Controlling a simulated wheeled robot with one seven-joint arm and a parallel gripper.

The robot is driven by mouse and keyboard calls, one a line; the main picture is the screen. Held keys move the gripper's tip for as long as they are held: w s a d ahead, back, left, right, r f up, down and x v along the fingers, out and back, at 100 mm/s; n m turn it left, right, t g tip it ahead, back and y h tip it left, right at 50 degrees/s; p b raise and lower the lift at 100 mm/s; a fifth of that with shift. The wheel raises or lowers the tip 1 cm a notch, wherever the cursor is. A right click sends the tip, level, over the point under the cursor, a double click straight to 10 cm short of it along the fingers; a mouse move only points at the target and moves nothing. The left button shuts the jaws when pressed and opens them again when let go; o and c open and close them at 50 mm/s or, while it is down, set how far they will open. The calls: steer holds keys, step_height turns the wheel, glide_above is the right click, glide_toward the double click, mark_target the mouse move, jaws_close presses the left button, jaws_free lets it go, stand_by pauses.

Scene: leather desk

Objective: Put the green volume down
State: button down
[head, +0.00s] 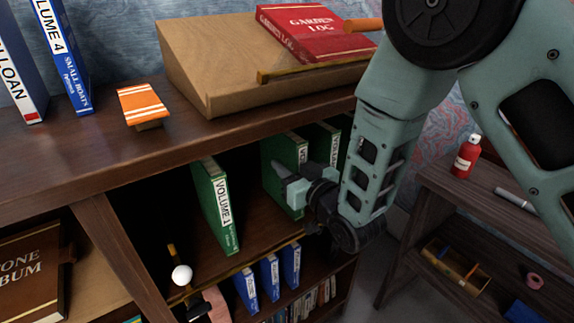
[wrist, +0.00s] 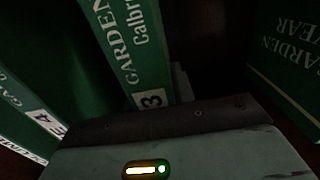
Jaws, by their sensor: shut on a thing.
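My gripper (head: 287,178) reaches into the shelf and is shut on a green volume (head: 278,160). In the wrist view the held green volume (wrist: 138,45) shows its spine, with "GARDEN" and a white label reading 3. It looks upright, between its neighbours. Whether its lower edge touches the shelf board is hidden by my gripper. Green Volume 1 (head: 215,207) stands to the left, apart from it; its cover (wrist: 290,65) shows on the right of the wrist view. Another green volume (head: 322,140), labelled 4 in the wrist view (wrist: 30,110), stands on the other side.
The shelf board (head: 255,232) has a gap between Volume 1 and the held volume. Blue volumes (head: 270,275) stand on the shelf below. On the desktop (head: 80,150) are a wooden slope (head: 205,75) with a red book (head: 305,30). A side table (head: 450,205) stands right.

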steer(key=shift+f, duration=0.1)
steer(key=c, duration=1.2)
jaws_free()
steer(key=shift+o, duration=0.2)
steer(key=shift+r, duration=0.2)
steer(key=p+v, duration=0.5)
steer(key=v, duration=0.7)
